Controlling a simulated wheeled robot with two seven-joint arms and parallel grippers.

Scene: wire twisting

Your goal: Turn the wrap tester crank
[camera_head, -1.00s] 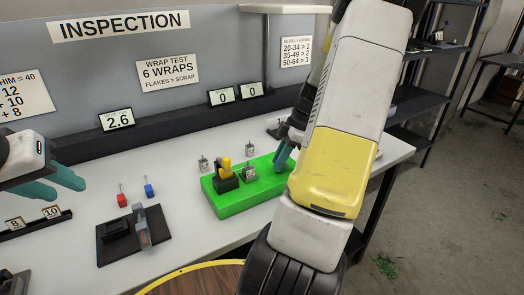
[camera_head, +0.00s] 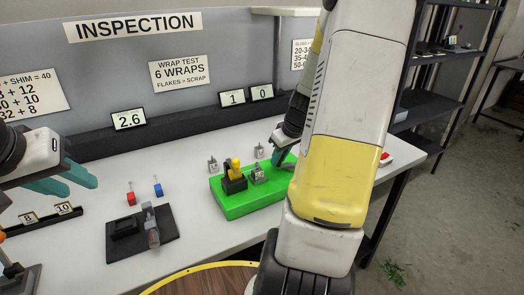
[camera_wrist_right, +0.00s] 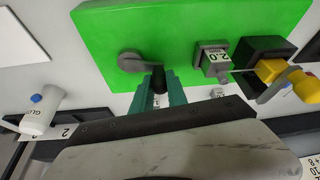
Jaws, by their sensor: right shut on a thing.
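The wrap tester is a green base (camera_head: 232,207) on the table, also in the right wrist view (camera_wrist_right: 105,22). It carries a black block with a yellow clamp (camera_head: 235,172) and a grey block marked 2.0 (camera_wrist_right: 214,58). Its crank has a grey arm (camera_wrist_right: 131,62) and a black knob (camera_wrist_right: 158,77), seen in the right wrist view. My right gripper (camera_wrist_right: 161,88) is shut on the knob between its teal fingers. My right arm hides the crank in the head view. My left gripper (camera_head: 72,182) is open and empty above the table at the left.
A display (camera_head: 232,97) reads 1, and the one beside it (camera_head: 262,92) reads 0. Another display (camera_head: 129,120) reads 2.6. A dark fixture (camera_head: 140,235) and red (camera_head: 131,198) and blue (camera_head: 158,190) small pieces lie left of the tester. Small grey blocks (camera_head: 212,165) stand behind it.

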